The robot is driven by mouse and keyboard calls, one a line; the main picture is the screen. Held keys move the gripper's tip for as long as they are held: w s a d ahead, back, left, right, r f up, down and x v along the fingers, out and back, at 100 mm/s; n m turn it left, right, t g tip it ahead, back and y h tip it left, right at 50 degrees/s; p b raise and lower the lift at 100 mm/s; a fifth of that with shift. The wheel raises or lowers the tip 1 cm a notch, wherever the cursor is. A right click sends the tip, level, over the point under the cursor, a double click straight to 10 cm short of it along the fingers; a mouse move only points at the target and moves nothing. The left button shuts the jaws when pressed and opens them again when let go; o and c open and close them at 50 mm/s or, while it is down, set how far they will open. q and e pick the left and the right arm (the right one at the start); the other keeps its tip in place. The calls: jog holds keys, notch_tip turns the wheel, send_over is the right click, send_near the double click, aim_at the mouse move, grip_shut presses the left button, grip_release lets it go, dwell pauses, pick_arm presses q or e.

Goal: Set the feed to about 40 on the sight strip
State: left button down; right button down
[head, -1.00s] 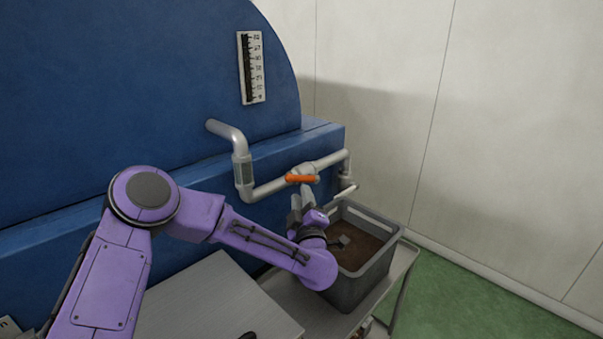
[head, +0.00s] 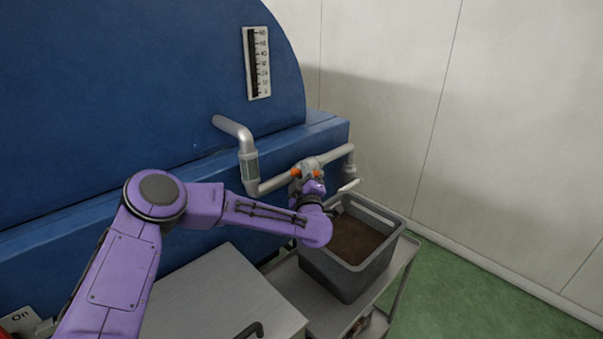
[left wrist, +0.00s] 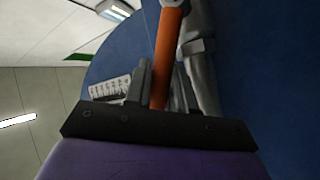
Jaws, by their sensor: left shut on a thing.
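The sight strip (head: 257,62) is a white scale with a dark column along its left side, on the blue machine. Its figures are too small to read surely. The orange valve handle (head: 296,172) sits on the grey pipe below and to the right of the strip. My left gripper (head: 307,174) is shut on the handle and hides its middle. In the left wrist view the orange handle (left wrist: 169,45) runs between the two fingers of my left gripper (left wrist: 162,88), and the strip (left wrist: 110,88) shows partly behind them. My right gripper is out of view.
A grey crate (head: 391,258) of brown paste stands on a cart under the pipe (head: 271,186), close to my left wrist. A grey cabinet top (head: 215,295) is in front. The blue machine (head: 120,90) fills the left. Green floor (head: 455,290) lies open at the right.

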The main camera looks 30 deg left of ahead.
pick_arm(q)
jog(key=shift+w+d+r+m+p, duration=0.1)
jog(key=shift+r+m+p, duration=0.3)
jog(key=shift+r, duration=0.15)
jog(key=shift+f, duration=0.25)
jog(key=c, duration=1.3)
grip_release()
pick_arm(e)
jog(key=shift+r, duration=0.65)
pick_arm(q)
jog(key=shift+w, duration=0.1)
